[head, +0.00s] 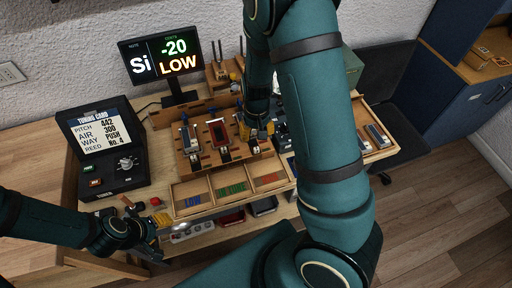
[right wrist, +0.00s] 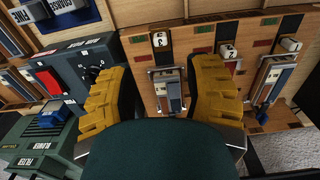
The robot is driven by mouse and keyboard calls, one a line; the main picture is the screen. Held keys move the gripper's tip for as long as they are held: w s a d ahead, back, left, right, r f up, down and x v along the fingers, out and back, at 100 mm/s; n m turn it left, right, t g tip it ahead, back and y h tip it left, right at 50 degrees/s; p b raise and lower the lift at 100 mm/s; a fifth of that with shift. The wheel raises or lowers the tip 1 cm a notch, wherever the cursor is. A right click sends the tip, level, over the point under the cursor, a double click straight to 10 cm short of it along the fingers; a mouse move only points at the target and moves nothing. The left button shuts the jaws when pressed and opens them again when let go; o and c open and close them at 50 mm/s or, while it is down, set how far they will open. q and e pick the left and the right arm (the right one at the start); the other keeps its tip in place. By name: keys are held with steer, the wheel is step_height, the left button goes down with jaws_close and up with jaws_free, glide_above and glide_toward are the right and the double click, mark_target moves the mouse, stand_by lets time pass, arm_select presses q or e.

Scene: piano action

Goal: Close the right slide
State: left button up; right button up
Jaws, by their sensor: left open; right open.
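The wooden reed board (head: 192,161) stands mid-bench with a row of slides in it. The left slide (head: 189,139) is grey and the middle slide (head: 218,131) has a red frame. The right slide is mostly hidden by my right gripper (head: 257,130) in the head view. In the right wrist view, this slide (right wrist: 173,94), a metal frame with a grey-blue plate, shows between the two yellow fingers of my open right gripper (right wrist: 168,92). I cannot tell whether the fingers touch it. My left gripper (head: 138,236) is open at the bench's front left, away from the board.
A tuning card box (head: 103,150) stands left and a display (head: 161,62) reading "-20 LOW" behind. A sectioned wooden tray (head: 207,204) lies in front of the board. In the right wrist view, a dark box with a knob (right wrist: 85,68) sits close beside one finger.

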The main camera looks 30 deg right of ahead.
mark_target(257, 148)
step_height(257, 148, down, 10)
steer(key=shift+w+r+b, duration=0.1)
steer(key=shift+b, duration=0.5)
